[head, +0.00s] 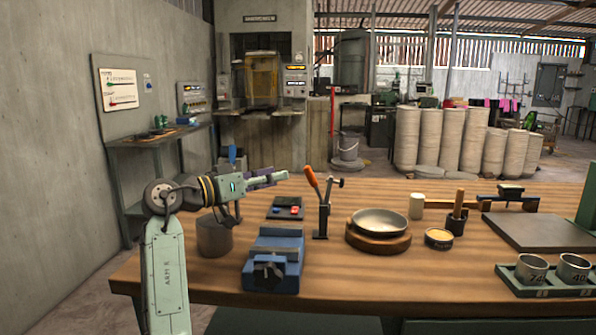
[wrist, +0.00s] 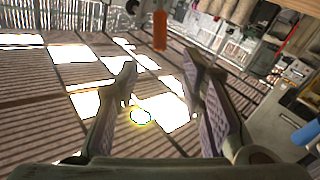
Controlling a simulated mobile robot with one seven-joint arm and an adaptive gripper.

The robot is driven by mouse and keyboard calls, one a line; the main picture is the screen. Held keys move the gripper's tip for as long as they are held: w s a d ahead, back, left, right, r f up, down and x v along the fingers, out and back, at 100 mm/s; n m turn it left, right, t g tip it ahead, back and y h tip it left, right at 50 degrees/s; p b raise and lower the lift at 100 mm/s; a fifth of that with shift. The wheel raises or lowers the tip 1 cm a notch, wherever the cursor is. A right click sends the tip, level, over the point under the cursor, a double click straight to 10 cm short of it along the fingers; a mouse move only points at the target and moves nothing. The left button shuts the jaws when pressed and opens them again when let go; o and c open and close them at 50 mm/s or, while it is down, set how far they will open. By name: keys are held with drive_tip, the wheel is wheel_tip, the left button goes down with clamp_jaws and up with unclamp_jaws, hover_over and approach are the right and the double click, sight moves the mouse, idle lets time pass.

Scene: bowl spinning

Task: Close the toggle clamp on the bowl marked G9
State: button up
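The toggle clamp (head: 322,205) stands upright on the wooden table, its orange handle (head: 312,178) raised and leaning up to the left. A shallow metal bowl (head: 380,221) sits on a round wooden block just right of the clamp. I cannot read any marking on this bowl. My gripper (head: 280,176) is left of the orange handle, apart from it, with fingers pointing right. In the wrist view my gripper (wrist: 160,75) has its fingers spread with nothing between them. An orange bar (wrist: 160,31), apparently the clamp handle, shows beyond the fingertips.
A blue vise (head: 274,262) and a dark box with red and blue buttons (head: 286,208) stand left of the clamp. A round tin (head: 439,238) and a dark holder (head: 455,222) are right of the bowl. A green tray (head: 545,289) holds two marked cups at front right.

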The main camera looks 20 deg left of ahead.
sight(304, 170)
drive_tip(key=p+x, duration=0.2)
drive_tip(key=x, duration=0.8)
drive_tip(key=shift+w+d, duration=0.1)
drive_tip(key=shift+w, duration=0.05)
drive_tip(key=shift+c, duration=0.2)
clamp_jaws()
idle(0.3)
